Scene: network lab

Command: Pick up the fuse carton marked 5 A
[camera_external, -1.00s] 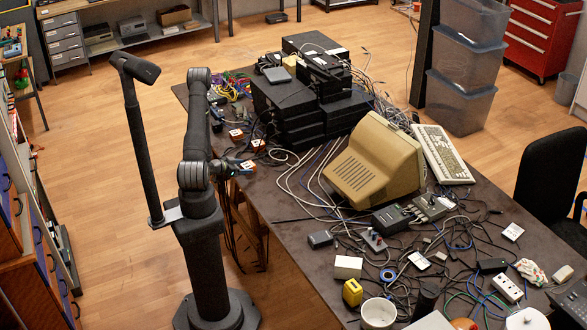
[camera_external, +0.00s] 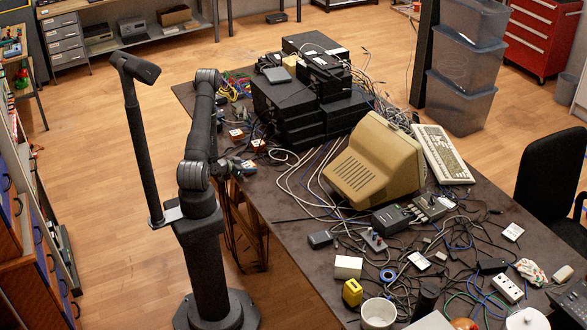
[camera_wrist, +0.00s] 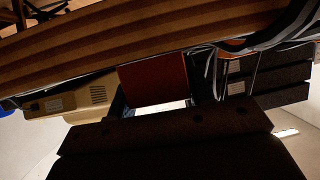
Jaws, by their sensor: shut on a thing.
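My gripper (camera_external: 246,165) is at the near left edge of the table, low over the top. In the wrist view a reddish-brown carton (camera_wrist: 153,78) with a pale end is between the two fingers of my gripper (camera_wrist: 157,95), which is shut on it. In the external view my gripper hides most or all of this carton. Two similar orange-brown cartons with white labels stand just behind: one carton (camera_external: 236,134) farther back and another carton (camera_external: 258,145) closer to my gripper. No marking is legible on any carton.
A stack of black devices (camera_external: 300,105) stands behind the cartons. A beige monitor (camera_external: 373,160) stands to the right, with loose cables (camera_external: 300,175) between. A keyboard (camera_external: 443,153) lies beyond the monitor. Coloured cables lie behind the cartons. The floor left of the table is clear.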

